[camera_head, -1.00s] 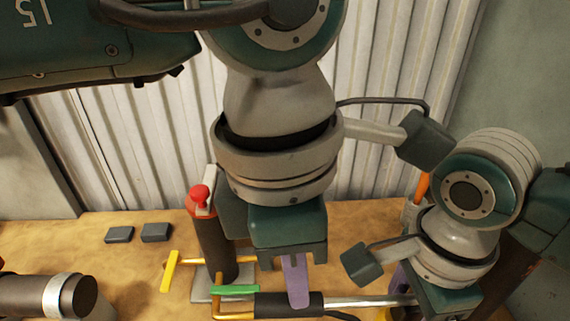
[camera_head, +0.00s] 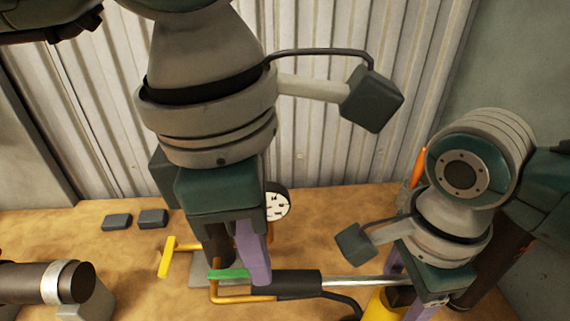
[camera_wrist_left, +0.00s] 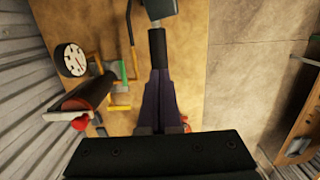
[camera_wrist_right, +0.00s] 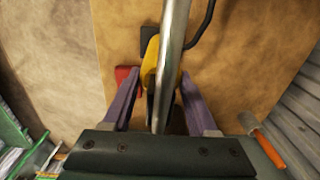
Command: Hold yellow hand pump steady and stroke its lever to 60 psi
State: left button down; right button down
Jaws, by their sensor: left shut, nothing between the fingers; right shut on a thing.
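The yellow hand pump (camera_head: 385,304) is at the lower right, partly hidden by my right gripper (camera_head: 402,280). That gripper is shut on the pump; the right wrist view shows the yellow body (camera_wrist_right: 152,62) between purple fingers. The steel lever (camera_head: 362,281) runs left from it to a black grip (camera_head: 290,284). My left gripper (camera_head: 260,278) is shut and empty, its fingertips at the grip's left part. In the left wrist view its fingers meet just short of the grip (camera_wrist_left: 157,44); contact is unclear. A white dial gauge (camera_head: 278,203) sits behind the left gripper, its reading illegible.
A dark upright pipe (camera_head: 216,245) with brass side pipes, a yellow handle (camera_head: 168,257) and a green handle (camera_head: 229,274) stands close by my left gripper. Two dark blocks (camera_head: 135,220) lie on the board. A dark cylinder (camera_head: 38,283) is at lower left. Corrugated wall stands behind.

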pick_arm(q)
notch_tip(320, 180, up, 12)
jog(key=a, duration=0.1)
jog(key=shift+a+f, duration=0.15)
dwell(0.7)
jog(key=d, duration=0.1)
jog(key=d+f, duration=0.1)
jog(key=d, duration=0.1)
jog(key=shift+d+f, duration=0.3)
jog(key=shift+d+f, duration=0.15)
jog(key=shift+f, duration=1.6)
jog(key=shift+d+f, duration=0.15)
jog(key=shift+f, duration=1.6)
jog(key=shift+f, duration=0.1)
